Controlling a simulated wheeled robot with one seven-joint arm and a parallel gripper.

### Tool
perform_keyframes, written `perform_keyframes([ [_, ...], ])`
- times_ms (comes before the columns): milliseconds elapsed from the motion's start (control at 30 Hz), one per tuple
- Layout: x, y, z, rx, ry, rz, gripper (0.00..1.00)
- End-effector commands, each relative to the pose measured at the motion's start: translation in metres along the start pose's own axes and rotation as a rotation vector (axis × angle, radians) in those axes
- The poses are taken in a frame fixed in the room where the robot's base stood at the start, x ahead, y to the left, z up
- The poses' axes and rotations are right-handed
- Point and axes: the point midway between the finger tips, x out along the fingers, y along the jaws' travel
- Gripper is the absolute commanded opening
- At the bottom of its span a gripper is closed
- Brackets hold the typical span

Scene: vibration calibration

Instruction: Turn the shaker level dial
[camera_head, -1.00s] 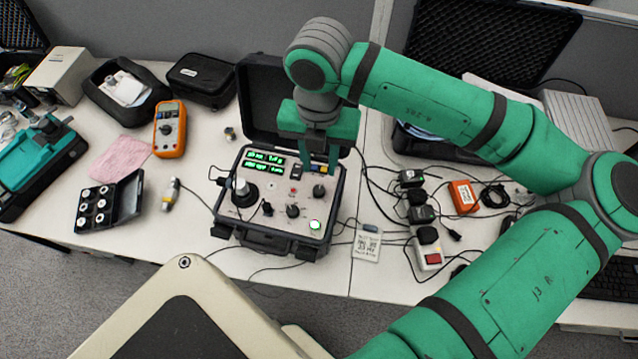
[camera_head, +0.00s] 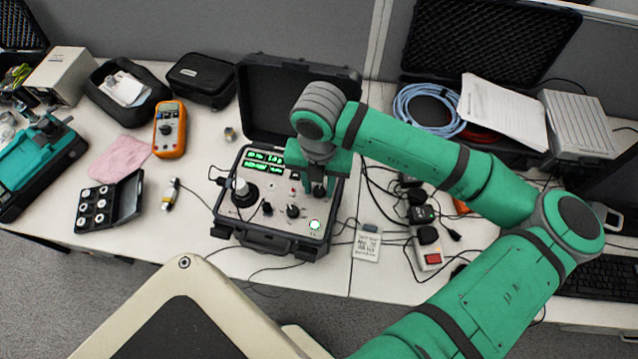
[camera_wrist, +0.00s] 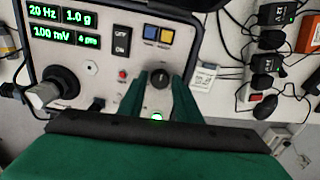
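The shaker calibrator (camera_head: 229,222) is an open black case with a grey control panel, on the table in the head view. Its panel carries several knobs; the labels are too small to tell which is the level dial. My gripper (camera_wrist: 160,84) is over the panel's right side. Contact with this knob cannot be made out. Another black knob (camera_head: 293,211) sits nearer the front. The green displays (camera_wrist: 62,24) read 20 Hz, 1.0 g and 100 mV.
A lit green button (camera_head: 314,224) is at the panel's front right. A larger round fitting with a metal cylinder (camera_wrist: 45,94) stands at its left. Cables, black adapters and a white card (camera_head: 366,246) lie right of the case. An orange multimeter (camera_head: 170,129) lies left.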

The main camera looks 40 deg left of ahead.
Motion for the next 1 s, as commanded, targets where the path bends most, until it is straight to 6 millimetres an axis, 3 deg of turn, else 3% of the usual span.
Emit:
perform_keyframes([
  [67,-0.0002,-0.0001,0.0001,0.0,0.0,0.0,0.31],
  [200,-0.0004,-0.0001,0.0001,0.0,0.0,0.0,0.0],
  [633,-0.001,-0.0009,0.0005,-0.067,-0.001,-0.003,0.01],
  [1000,-0.0013,-0.001,0.0007,-0.355,-0.002,-0.003,0.01],
])
